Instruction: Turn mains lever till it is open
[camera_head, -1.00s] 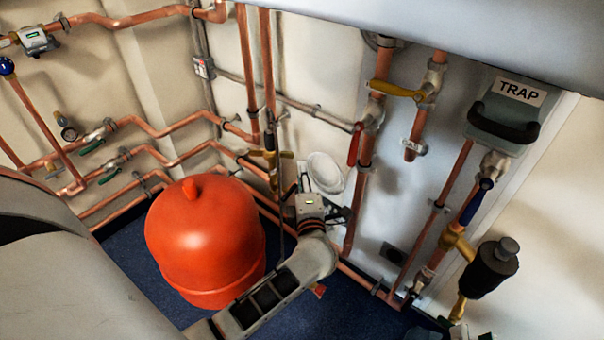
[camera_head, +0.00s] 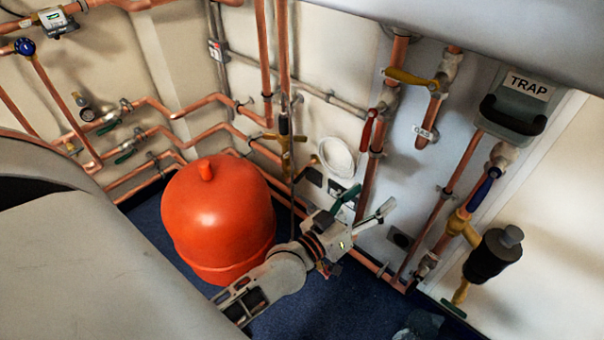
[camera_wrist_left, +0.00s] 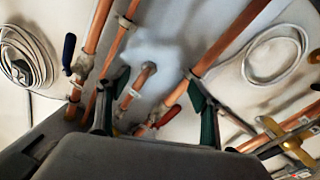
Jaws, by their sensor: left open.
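No label reading "mains" is legible, so I cannot tell which lever is the mains one. A red lever (camera_head: 369,128) hangs on an upright copper pipe right of centre. In the left wrist view a red lever (camera_wrist_left: 169,116) shows between the two fingers, beyond them. A yellow lever (camera_head: 410,78) lies across the pipes above, near a "GAS" label. A blue lever (camera_head: 482,190) is on the pipe below the trap box. My left gripper (camera_head: 362,203) is open and empty, below the red lever and apart from it. My right gripper is not identifiable.
A red-orange tank (camera_head: 217,220) stands left of my left arm. The trap box (camera_head: 513,103) and a black cylinder (camera_head: 492,258) are on the right. Copper pipes cover the walls. A dark object (camera_head: 420,325) at the bottom edge is unclear. Blue floor (camera_head: 340,305) is open.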

